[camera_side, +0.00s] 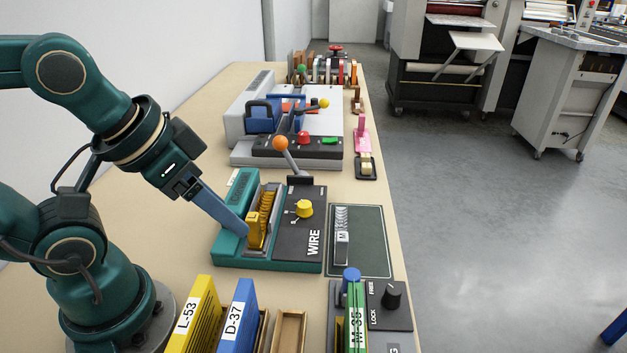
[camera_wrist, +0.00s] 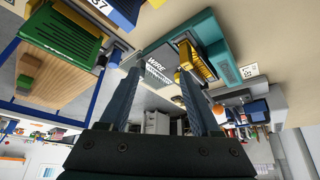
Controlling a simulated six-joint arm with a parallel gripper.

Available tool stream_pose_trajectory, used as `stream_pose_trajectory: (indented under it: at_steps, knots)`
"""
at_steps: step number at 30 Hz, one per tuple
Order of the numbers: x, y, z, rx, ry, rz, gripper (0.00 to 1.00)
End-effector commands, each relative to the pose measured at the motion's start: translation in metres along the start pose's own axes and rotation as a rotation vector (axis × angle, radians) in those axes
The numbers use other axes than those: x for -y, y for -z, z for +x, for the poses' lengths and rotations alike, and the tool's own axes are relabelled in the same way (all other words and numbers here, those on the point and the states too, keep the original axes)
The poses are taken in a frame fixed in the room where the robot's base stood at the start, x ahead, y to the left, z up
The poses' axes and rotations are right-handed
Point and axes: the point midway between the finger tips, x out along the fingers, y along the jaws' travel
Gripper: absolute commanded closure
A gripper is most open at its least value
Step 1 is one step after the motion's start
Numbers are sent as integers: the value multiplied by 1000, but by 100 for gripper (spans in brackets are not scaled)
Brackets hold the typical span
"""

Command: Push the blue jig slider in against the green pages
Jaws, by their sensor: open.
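The green pages (camera_side: 357,318), labelled M-35, stand upright in the jig at the bottom edge of the side view. A blue round-topped part (camera_side: 351,275), which looks like the jig slider's knob, shows just behind them; the rest of the slider is hidden or cut off, so I cannot tell its gap to the pages. The green pages (camera_wrist: 62,38) also show at upper left in the wrist view. My gripper (camera_side: 244,231) is open at the teal wire machine, beside its yellow block, well away from the jig. Its two fingers (camera_wrist: 158,72) are apart in the wrist view.
The teal wire machine (camera_side: 228,215) holds a yellow block (camera_side: 256,229). A dark panel (camera_side: 392,316) marked FREE and LOCK has a black knob.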

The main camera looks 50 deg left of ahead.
Motion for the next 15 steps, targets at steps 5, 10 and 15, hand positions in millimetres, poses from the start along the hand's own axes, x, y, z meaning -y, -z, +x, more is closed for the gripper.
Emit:
stream_pose_trajectory:
  at_steps: [5,10,15]
  knots:
    - [0,0,0,0,0,0,36]
    - [0,0,0,0,0,0,36]
    - [-1,-4,-1,23,-5,-51,100]
